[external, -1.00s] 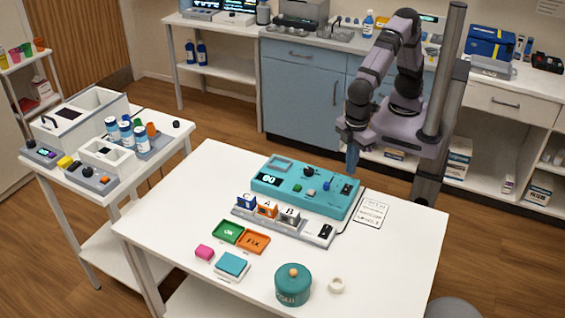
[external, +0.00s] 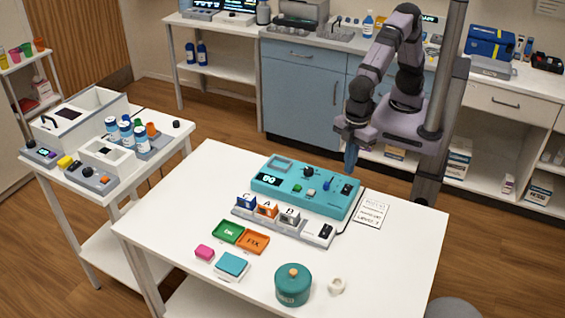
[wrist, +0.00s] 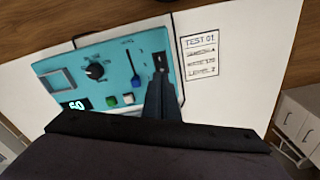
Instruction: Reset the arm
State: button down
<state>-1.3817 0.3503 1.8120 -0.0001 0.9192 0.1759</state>
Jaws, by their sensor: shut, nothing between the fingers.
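My gripper (external: 351,158) hangs above the far right edge of the white table, pointing down, with its fingers shut and empty. In the wrist view the closed fingers (wrist: 160,92) overlap the right side of the teal console. The teal console (external: 325,203) has a lit display, a black knob, a green and a white button, a blue slider and a black switch at its right end. In the wrist view the console (wrist: 115,62) shows the knob and slider clearly. Whether the fingers touch it cannot be told from the wrist view; in the external view they appear above it.
A card (external: 371,212) lies right of the console.

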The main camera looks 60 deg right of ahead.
jog(key=shift+n+h, duration=0.5)
jog(key=shift+n, duration=0.2)
jog(key=d+f, duration=0.1)
jog(key=d, duration=0.1)
jog(key=d+f, duration=0.2)
jog(key=s+d+f, duration=0.1)
jog(key=d, duration=0.1)
jog(key=shift+d+f, duration=0.1)
jog(key=shift+f, duration=0.25)
jog(key=w+d+r+m, duration=0.1)
jog(key=w+d+m, duration=0.4)
jog(key=d, duration=0.6)
jog(key=w+d+r+m+p, duration=0.1)
jog(key=w+d+m, duration=0.4)
jog(key=d, duration=0.7)
jog(key=w+d+r+m+p, duration=0.1)
jog(key=w+d+m, duration=0.4)
jog(key=d, duration=0.7)
jog(key=shift+d, duration=0.15)
